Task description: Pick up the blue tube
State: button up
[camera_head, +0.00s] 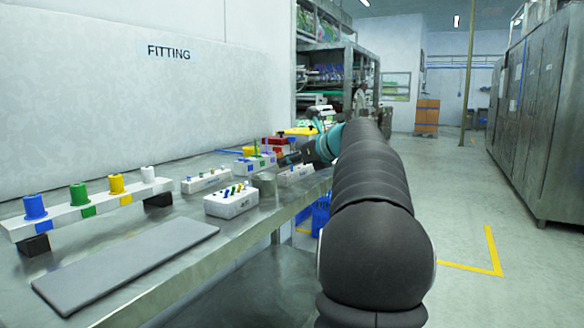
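A blue tube-like piece (35,206) with a wider base stands upright at the left end of a raised white rail (62,217), above a blue square mark. Green (78,194), yellow (117,184) and white (148,174) pieces stand along the same rail. My gripper (286,160) is far from this blue piece, over the far part of the metal bench (185,215). It is small and dark, so I cannot tell whether its fingers are open or hold anything. Small white blocks with coloured pegs lie near it, and some peg colours are too small to make out.
A white block with several small pegs (230,202) sits mid-bench, with a grey cylinder (264,183) behind it. A flat grey plate (125,262) lies at the front. Red and yellow items (280,141) stand farther back. A wall backs the bench; open floor (465,215) lies right.

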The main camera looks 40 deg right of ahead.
jog(key=shift+c, duration=0.3)
grip_shut()
